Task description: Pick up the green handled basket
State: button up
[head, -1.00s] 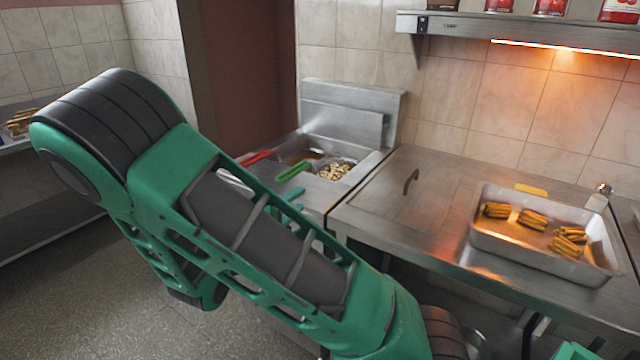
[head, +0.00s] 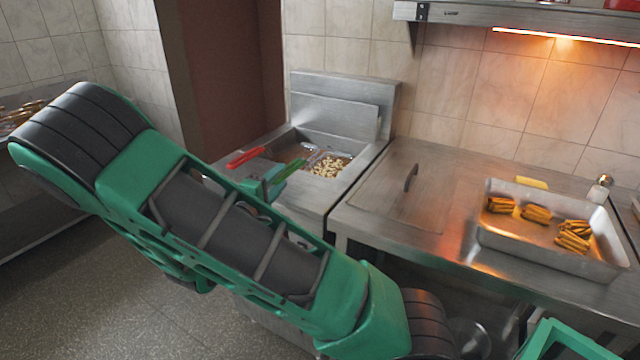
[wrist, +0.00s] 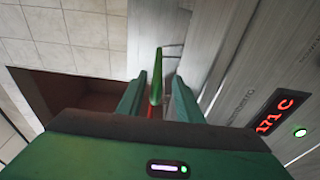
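The green handle of the green handled basket (head: 289,170) sticks out over the front edge of the fryer in the head view. The basket holds pale pieces of food in the fryer well. My gripper (head: 264,190) is at the near end of this handle, partly hidden by my arm. In the wrist view, the green handle (wrist: 156,78) lies between the two fingers of my gripper (wrist: 157,98), with a gap on each side. The fingers are open.
A red handle (head: 246,157) lies left of the green one. The fryer's raised steel back (head: 340,105) stands behind. A steel counter (head: 385,215) and a tray (head: 545,259) of fried sticks are at the right. The wrist view shows a 171 C display (wrist: 274,115).

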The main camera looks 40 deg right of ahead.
aim_at(289, 166)
jog(key=shift+s+r+x, duration=0.1)
jog(key=shift+s+x, duration=0.05)
jog(key=shift+x, duration=1.3)
jog(key=shift+s+r+x, duration=0.1)
jog(key=shift+r+x, duration=0.05)
jog(key=shift+x, duration=1.3)
jog(key=shift+d, duration=0.15)
grip_shut()
